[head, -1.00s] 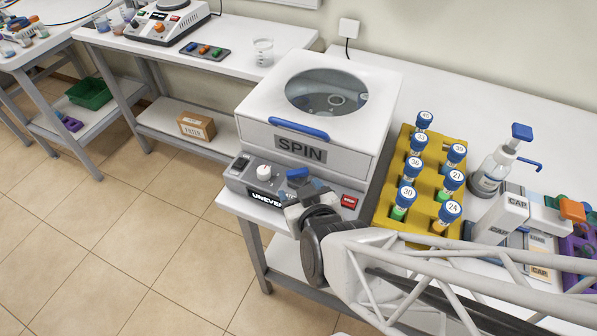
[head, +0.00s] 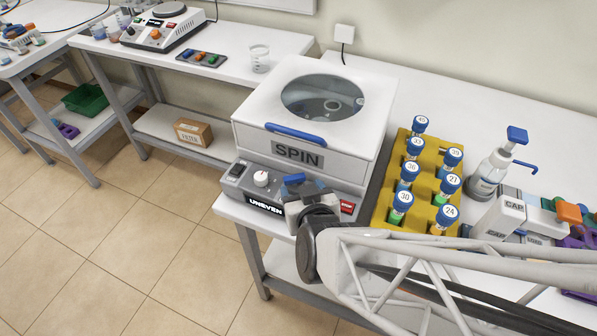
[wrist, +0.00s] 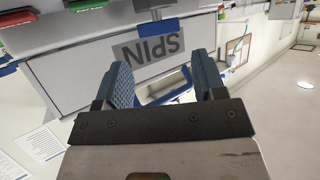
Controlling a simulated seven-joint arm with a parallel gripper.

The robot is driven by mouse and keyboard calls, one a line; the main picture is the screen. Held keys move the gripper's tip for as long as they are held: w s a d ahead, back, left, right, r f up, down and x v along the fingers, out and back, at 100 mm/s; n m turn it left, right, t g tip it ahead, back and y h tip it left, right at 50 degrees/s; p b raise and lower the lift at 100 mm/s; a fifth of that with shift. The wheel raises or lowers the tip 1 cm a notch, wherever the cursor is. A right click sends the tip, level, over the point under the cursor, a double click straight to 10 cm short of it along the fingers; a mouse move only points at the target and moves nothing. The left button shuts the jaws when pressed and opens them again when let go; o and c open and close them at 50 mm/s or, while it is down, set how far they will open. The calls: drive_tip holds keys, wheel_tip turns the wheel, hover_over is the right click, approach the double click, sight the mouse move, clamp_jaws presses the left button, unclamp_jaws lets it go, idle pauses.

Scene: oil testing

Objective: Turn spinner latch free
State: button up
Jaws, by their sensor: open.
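The spinner (head: 316,110) is a white box with a round window in its shut lid, a blue lid handle (head: 296,134) and a SPIN label on its front. The latch is a small blue piece (head: 293,179) at the lower front, below the label; it also shows in the wrist view (wrist: 156,28), lying crosswise before the label. My gripper (head: 304,190) is at the front panel, close to the latch. In the wrist view my gripper (wrist: 164,75) has its blue fingers apart, with nothing between them. The latch appears just beyond the fingertips; I cannot tell whether they touch.
The front panel has a white knob (head: 261,179), an UNEVEN display (head: 266,206) and a red button (head: 347,207). A yellow rack (head: 378,211) of capped tubes stands close on the right. A pump bottle (head: 489,175) is farther right. Floor lies open in front.

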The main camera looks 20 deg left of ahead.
sight(295, 177)
drive_tip(key=shift+x, duration=3.25)
drive_tip(key=shift+f, duration=0.1)
drive_tip(key=shift+d, duration=0.1)
drive_tip(key=c, duration=0.7)
